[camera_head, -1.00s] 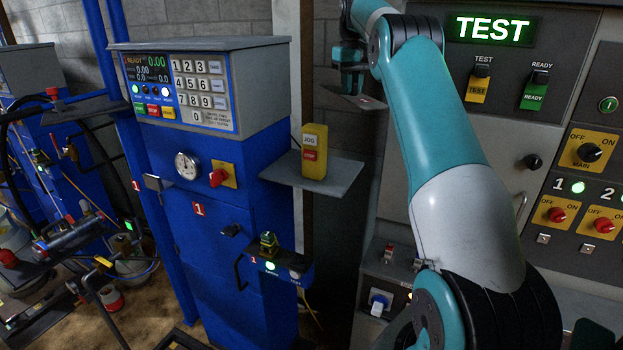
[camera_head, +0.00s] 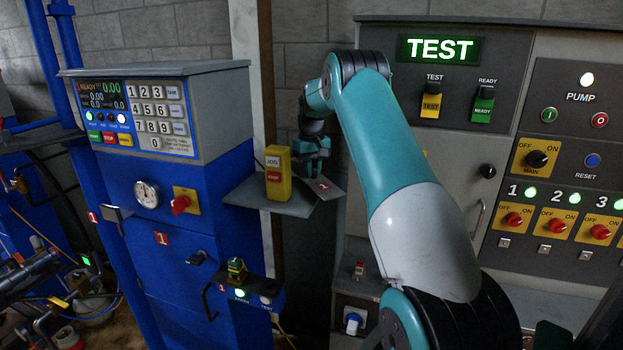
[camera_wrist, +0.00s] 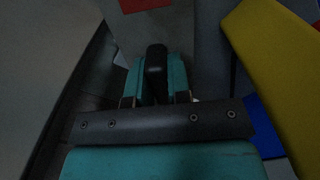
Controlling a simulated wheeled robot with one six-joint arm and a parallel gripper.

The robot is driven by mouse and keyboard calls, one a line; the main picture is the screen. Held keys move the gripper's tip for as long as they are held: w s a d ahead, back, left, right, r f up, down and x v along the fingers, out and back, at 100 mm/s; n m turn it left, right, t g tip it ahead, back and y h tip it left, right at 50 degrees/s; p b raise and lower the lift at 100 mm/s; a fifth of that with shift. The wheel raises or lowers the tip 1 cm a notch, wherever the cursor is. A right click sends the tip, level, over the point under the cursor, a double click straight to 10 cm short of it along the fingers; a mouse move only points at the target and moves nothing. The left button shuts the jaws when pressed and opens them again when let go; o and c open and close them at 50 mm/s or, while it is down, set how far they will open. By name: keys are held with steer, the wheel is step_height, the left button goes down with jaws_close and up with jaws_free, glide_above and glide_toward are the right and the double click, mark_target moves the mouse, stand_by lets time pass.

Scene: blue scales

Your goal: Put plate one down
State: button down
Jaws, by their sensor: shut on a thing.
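Plate one, a thin grey plate with a red number label (camera_head: 328,188), is held in my gripper (camera_head: 314,172), which is shut on it. In the head view it is at the right end of the grey shelf (camera_head: 250,197) and overlaps that end. I cannot tell whether it touches the shelf. In the wrist view my gripper (camera_wrist: 157,75) points away from the camera. Part of the plate (camera_wrist: 180,22) with its red label shows beyond the fingers.
A yellow jog and stop box (camera_head: 278,178) stands on the shelf, just left of my gripper; it fills the right of the wrist view (camera_wrist: 280,55). The blue scale cabinet (camera_head: 165,215) is left. A grey control panel (camera_head: 400,160) with a lit TEST sign is right.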

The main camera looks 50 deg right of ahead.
mark_target(312, 181)
steer(key=shift+f+p, duration=0.55)
steer(key=shift+f, duration=1.35)
steer(key=shift+f, duration=0.1)
steer(key=c, duration=1.1)
jaws_free()
